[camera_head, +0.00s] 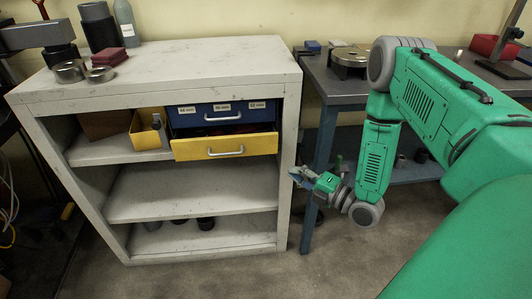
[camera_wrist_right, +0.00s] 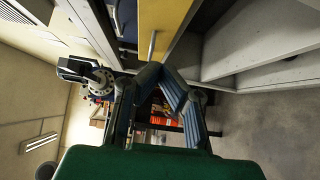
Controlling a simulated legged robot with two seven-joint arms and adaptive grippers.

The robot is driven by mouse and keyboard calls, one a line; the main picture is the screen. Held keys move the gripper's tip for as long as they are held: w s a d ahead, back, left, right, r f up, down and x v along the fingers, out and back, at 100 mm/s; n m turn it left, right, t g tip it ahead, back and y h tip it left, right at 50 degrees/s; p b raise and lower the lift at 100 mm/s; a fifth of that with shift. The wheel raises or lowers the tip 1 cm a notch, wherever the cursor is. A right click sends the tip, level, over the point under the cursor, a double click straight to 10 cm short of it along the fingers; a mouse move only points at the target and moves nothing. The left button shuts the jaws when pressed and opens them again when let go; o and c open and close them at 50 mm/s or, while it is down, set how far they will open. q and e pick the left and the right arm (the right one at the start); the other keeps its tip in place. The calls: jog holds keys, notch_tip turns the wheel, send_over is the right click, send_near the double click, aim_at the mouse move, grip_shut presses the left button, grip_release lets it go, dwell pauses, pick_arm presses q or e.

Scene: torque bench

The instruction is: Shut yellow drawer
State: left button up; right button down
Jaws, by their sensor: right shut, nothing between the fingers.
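The yellow drawer (camera_head: 224,147) is in the upper right bay of the white shelf unit, below a blue drawer. It sticks out past the blue drawer's front, so it stands partly open. A metal handle (camera_head: 226,153) is on its front. In the right wrist view the yellow drawer (camera_wrist_right: 165,18) shows at the top, with its handle (camera_wrist_right: 152,45) just above the fingers. My right gripper (camera_head: 293,173) is right of the shelf unit's right side wall and lower than the drawer. It is shut and empty, apart from the drawer in the head view. My left gripper is not in view.
The shelf unit's right wall (camera_head: 290,150) stands between my right gripper and the shelf bays. The blue labelled drawer (camera_head: 221,115) is above the yellow one. A yellow bin (camera_head: 147,138) is to the left. A workbench (camera_head: 340,92) stands at right. The floor before the unit is clear.

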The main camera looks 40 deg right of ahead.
jog(key=b, duration=0.1)
send_near(258, 147)
jog(key=w+a, duration=0.3)
jog(key=a, duration=0.1)
jog(key=w+d, duration=0.1)
jog(key=w+b, duration=0.1)
jog(key=w, duration=0.1)
jog(key=shift+d, duration=0.4)
jog(key=shift+w+d, duration=0.4)
jog(key=shift+w, duration=0.05)
jog(key=shift+a, duration=0.15)
